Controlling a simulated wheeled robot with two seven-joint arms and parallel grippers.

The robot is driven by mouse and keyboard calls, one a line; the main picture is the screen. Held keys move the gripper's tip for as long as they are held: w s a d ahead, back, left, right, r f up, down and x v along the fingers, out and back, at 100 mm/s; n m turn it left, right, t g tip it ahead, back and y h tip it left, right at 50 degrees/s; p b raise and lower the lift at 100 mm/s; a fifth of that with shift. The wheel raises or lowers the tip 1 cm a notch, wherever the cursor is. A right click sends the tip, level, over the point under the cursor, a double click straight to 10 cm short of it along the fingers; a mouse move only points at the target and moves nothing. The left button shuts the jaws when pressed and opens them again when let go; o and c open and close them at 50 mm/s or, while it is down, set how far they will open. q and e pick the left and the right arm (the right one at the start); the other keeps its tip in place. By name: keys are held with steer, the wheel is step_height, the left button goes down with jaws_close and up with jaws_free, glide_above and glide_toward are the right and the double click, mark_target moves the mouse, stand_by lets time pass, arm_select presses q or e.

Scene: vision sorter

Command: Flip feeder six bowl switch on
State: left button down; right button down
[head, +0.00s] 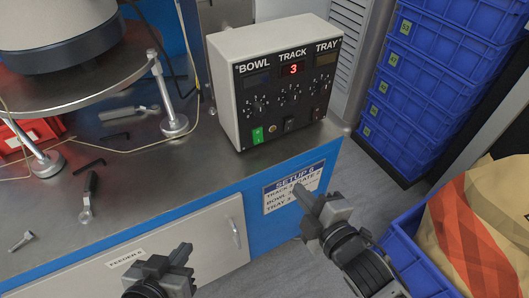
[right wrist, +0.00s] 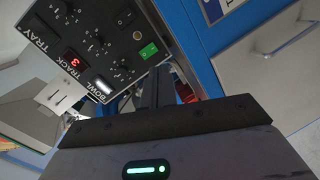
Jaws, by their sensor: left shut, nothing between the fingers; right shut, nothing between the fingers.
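The feeder control box (head: 226,92) stands on the steel bench, its front lettered BOWL, TRACK and TRAY. The bowl switch (head: 257,136) is a green rocker at the lower left of the front, below the BOWL dial; it also shows green in the right wrist view (right wrist: 148,51). I cannot tell which way it is tipped. My right gripper (head: 306,203) is shut and empty, below the box in front of the setup card, apart from the switch. Its dark fingers (right wrist: 157,88) show in the right wrist view. My left gripper (head: 182,260) is shut and empty near the cabinet door.
The track switch (head: 289,124) and tray switch (head: 317,114) are dark. The TRACK display (head: 293,70) reads 3. A setup card (head: 291,187) is on the blue bench front. Tools lie on the bench at left. Blue crates (head: 425,90) and a bin (head: 405,245) stand at right.

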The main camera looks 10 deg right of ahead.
steer(key=n, duration=0.1)
steer(key=w+n, duration=0.1)
steer(key=n, duration=0.1)
steer(key=a+r+n+y, duration=0.1)
steer(key=shift+w+n+t, duration=0.2)
steer(key=shift+n+t, duration=0.1)
steer(key=b, duration=0.2)
glide_toward(259, 141)
steer(key=x, duration=0.5)
steer(key=shift+w+a, duration=0.1)
arm_select(q)
steer(key=shift+w+f, duration=0.15)
steer(key=shift+f, duration=0.15)
arm_select(e)
steer(key=shift+x, duration=0.8)
arm_select(q)
steer(key=shift+d, duration=0.1)
